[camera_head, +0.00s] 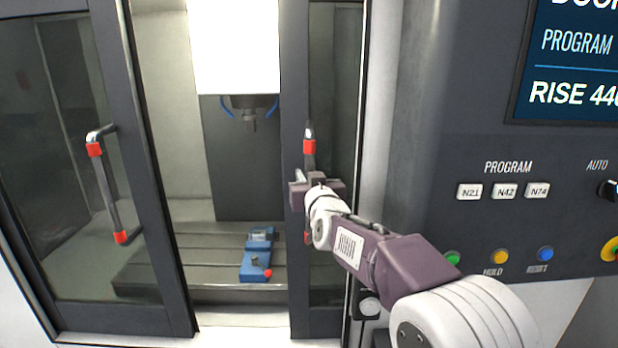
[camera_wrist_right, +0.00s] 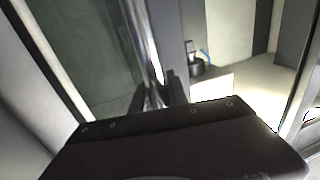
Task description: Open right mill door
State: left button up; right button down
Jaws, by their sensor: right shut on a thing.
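The right mill door (camera_head: 293,80) has a dark frame and a glass pane. It stands near the right side of the mill front. Its upright handle (camera_head: 309,147) has red end pieces. My right gripper (camera_head: 304,188) is shut on the middle of this handle and hides part of it. In the right wrist view the metal handle (camera_wrist_right: 144,45) runs down between the fingers of the right gripper (camera_wrist_right: 159,92). The door's frame and glass lie just behind them. My left gripper is not in view.
The left door (camera_head: 145,150) with its own handle (camera_head: 108,190) stands at the left. A wide gap between the doors shows the spindle (camera_head: 249,112) and a blue vise (camera_head: 256,262) on the slotted table (camera_head: 205,262). The control panel (camera_head: 480,130) is close on the right.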

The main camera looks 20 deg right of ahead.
jog(key=c, duration=1.3)
grip_release()
jog(key=shift+a, duration=0.2)
jog(key=s+b, duration=0.2)
jog(key=s, duration=0.7)
jog(key=shift+a, duration=0.35)
